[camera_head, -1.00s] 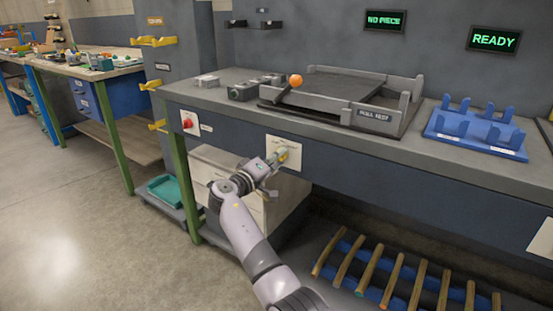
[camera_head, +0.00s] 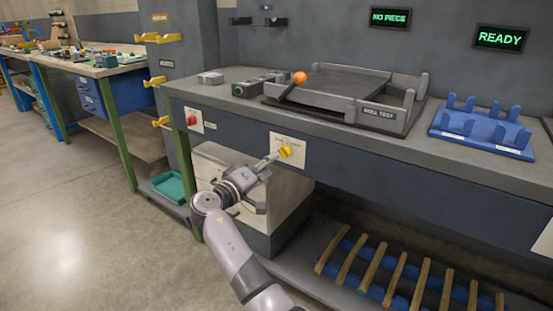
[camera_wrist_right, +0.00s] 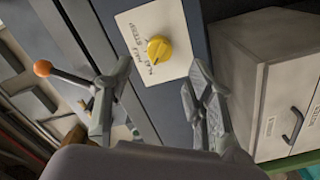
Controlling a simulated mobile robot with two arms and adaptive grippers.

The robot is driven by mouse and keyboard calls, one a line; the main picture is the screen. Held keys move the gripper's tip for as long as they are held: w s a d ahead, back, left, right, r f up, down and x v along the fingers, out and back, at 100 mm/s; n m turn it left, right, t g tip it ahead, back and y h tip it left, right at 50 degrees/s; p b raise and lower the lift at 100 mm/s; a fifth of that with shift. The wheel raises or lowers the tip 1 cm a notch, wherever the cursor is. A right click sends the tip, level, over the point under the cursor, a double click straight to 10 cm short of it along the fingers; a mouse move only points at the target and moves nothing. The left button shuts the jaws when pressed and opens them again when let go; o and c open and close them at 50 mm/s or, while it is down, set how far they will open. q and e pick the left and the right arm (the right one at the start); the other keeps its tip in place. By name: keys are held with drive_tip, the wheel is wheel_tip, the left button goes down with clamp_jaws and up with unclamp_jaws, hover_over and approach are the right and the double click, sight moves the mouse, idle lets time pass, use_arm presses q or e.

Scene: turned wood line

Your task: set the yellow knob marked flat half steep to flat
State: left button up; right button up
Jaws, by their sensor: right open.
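The yellow knob (camera_head: 285,152) sits on a white label plate (camera_head: 290,162) on the bench's dark front panel. In the right wrist view the knob (camera_wrist_right: 159,48) shows whole, with small lettering on the plate (camera_wrist_right: 179,25) beside it. I cannot tell for sure which mark the knob points to. My right gripper (camera_head: 270,180) is open and empty, in front of the panel, lower left of the knob. In the wrist view its two spread fingers (camera_wrist_right: 160,82) stand either side of the knob's line, apart from it. My left gripper is not in view.
A red button (camera_head: 191,120) is on the panel to the left. A grey tilting bed (camera_head: 340,95) with an orange ball (camera_head: 299,77) and a blue rack (camera_head: 480,132) stand on the bench. A pale drawer cabinet (camera_head: 212,170) and a shelf of wooden rods (camera_head: 395,280) are below.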

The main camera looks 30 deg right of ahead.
drive_tip(key=shift+v, duration=2.7)
